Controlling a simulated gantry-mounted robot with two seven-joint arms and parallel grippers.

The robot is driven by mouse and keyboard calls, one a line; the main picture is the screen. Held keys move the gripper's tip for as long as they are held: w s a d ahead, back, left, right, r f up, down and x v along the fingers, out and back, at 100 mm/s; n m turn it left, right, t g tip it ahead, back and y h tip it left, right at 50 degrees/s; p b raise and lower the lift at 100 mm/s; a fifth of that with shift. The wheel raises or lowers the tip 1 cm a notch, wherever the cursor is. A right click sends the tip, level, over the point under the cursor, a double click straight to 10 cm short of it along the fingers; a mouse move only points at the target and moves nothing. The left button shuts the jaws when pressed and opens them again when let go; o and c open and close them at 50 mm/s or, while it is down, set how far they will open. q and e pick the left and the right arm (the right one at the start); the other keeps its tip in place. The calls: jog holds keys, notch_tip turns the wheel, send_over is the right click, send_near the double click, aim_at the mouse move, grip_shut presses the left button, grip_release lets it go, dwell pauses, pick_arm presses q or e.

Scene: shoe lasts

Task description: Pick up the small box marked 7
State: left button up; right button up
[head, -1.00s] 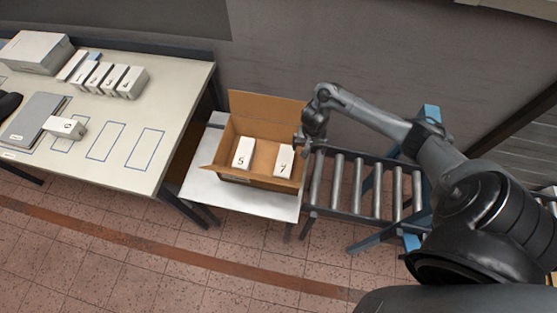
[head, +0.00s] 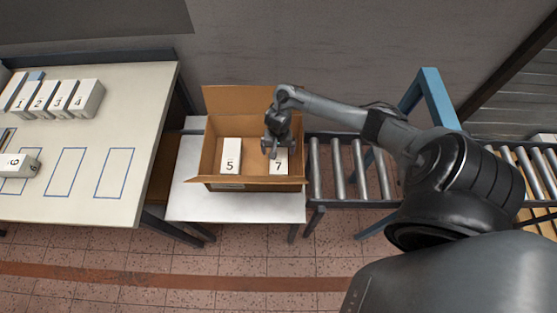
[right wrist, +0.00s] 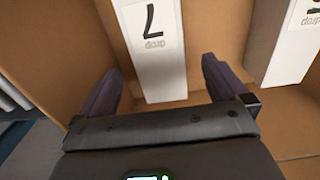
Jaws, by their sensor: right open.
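The small white box marked 7 (head: 280,164) stands upright in the right part of an open cardboard carton (head: 254,183). My right gripper (head: 271,152) is above the carton, close over the box and partly covering it. In the right wrist view, the box marked 7 (right wrist: 153,58) shows upside down, with my right gripper's open fingers (right wrist: 160,70) on either side of its near end. The gripper is empty. My left gripper is not in view.
A white box marked 5 (head: 231,160) stands left in the carton. The carton rests on a white stand (head: 190,205). A table (head: 140,105) at left holds several numbered boxes and one marked 6 (head: 20,165). A roller conveyor (head: 338,170) lies right of the carton.

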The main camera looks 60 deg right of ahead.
aim_at(279, 156)
jog(key=shift+s+f+b, duration=0.1)
jog(key=shift+f+b, duration=1.25)
jog(key=shift+f, duration=1.5)
jog(key=shift+d, duration=0.1)
jog(key=shift+c, duration=0.5)
jog(key=c, duration=1)
